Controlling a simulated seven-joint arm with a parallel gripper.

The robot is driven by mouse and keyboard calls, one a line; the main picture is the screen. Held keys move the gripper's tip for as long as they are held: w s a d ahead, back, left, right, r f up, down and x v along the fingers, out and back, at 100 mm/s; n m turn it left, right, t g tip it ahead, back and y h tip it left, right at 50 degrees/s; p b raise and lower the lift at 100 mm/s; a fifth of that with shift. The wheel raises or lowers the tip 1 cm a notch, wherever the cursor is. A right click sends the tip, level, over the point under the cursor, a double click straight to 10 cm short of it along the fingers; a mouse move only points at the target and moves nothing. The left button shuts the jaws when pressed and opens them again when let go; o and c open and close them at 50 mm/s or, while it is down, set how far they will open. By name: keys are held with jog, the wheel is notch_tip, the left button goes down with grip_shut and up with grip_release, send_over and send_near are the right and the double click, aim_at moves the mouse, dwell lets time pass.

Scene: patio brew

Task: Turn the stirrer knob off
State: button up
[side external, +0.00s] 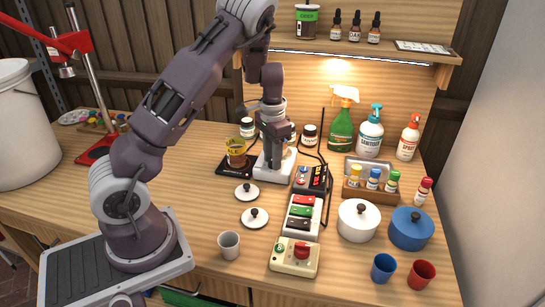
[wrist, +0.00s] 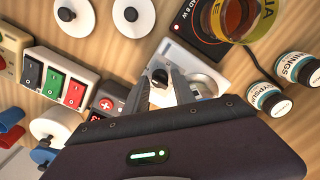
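The stirrer is a white box (side external: 268,168) on the wooden bench, partly hidden by my gripper (side external: 275,147) in the side view. In the wrist view its pale casing (wrist: 208,52) lies beyond my fingers. A small black knob (wrist: 160,77) shows between the two fingertips of my gripper (wrist: 162,80), with gaps seen on both sides. My gripper is open, pointing down over the stirrer. I cannot tell the knob's setting or whether the fingers reach down to its height. A round silver part (wrist: 204,82) shows beside the right finger, partly covered.
A glass beaker with a yellow label (side external: 236,148) stands on a black pad (side external: 224,169) left of the stirrer. A red-buttoned control box (side external: 311,180) and a switch strip (side external: 300,216) lie to the right and front. Dark jars (side external: 309,134) stand behind. Two white lids (side external: 247,191) lie in front.

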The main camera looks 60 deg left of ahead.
grip_shut()
